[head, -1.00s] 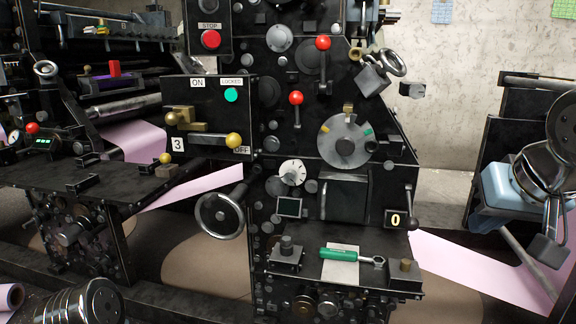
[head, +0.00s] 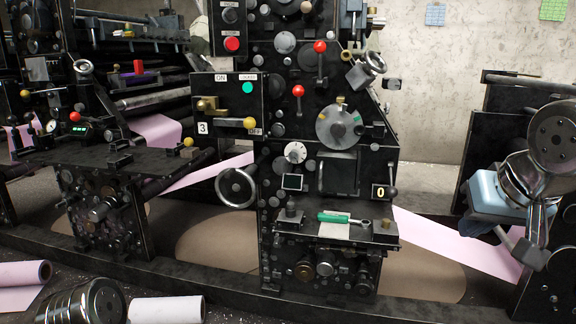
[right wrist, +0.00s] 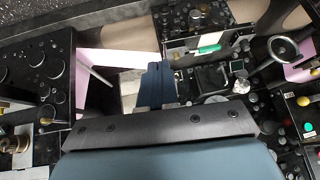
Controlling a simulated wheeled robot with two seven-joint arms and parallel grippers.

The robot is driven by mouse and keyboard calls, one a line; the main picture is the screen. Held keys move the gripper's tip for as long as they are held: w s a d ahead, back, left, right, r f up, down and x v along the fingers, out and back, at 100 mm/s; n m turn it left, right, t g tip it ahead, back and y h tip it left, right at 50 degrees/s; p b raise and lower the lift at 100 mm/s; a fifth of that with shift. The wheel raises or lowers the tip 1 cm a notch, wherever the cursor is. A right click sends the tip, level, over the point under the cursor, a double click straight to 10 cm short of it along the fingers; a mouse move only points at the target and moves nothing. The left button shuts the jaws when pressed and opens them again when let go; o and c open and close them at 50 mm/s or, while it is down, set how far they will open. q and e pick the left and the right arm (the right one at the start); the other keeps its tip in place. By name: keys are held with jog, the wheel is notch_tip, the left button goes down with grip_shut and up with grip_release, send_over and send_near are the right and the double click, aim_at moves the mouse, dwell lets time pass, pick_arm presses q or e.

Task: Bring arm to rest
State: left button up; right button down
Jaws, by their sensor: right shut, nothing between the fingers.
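My right arm comes in at the right of the head view. Its blue wrist housing (head: 495,192) hangs in front of the dark machine frame and the pink web. My right gripper (head: 474,227) points down below that housing and is partly hidden. In the right wrist view its dark blue fingers (right wrist: 158,82) are together, with nothing held. They are above the pink web and apart from the machine's shelf. A metallic part of my left arm shows at the lower left of the head view; my left gripper is not in view.
The black press column (head: 325,150) stands in the middle. Its shelf (head: 378,232) carries a green-handled wrench (head: 335,218). A handwheel (head: 236,187) and a yellow-knobbed lever (head: 249,123) stick out. Pink web (head: 450,243) runs right. Pale rolls (head: 165,309) lie at lower left.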

jog(key=w+a+f+n+g+y+p, duration=0.1)
jog(key=w+a+f, duration=0.2)
jog(key=w+f, duration=0.35)
jog(key=w+a+f+n+g+y+p, duration=0.1)
jog(key=w+a+f, duration=0.2)
jog(key=f, duration=0.6)
jog(key=a+f+g+y+p, duration=0.1)
jog(key=a+f, duration=0.2)
jog(key=f, duration=0.6)
jog(key=a+f+g+y+p, duration=0.1)
jog(key=a+f, duration=0.1)
jog(key=f, duration=0.7)
jog(key=s+a+f+m+g+p, duration=0.1)
jog(key=s+a+f, duration=0.1)
jog(key=s+f, duration=0.7)
jog(key=s+a+f+g+p, duration=0.1)
jog(key=s+a+f, duration=0.2)
jog(key=s+f, duration=0.7)
notch_tip(320, 180, down, 3)
jog(key=shift+r+m, duration=0.1)
jog(key=shift+m, duration=0.3)
jog(key=shift+a, duration=0.1)
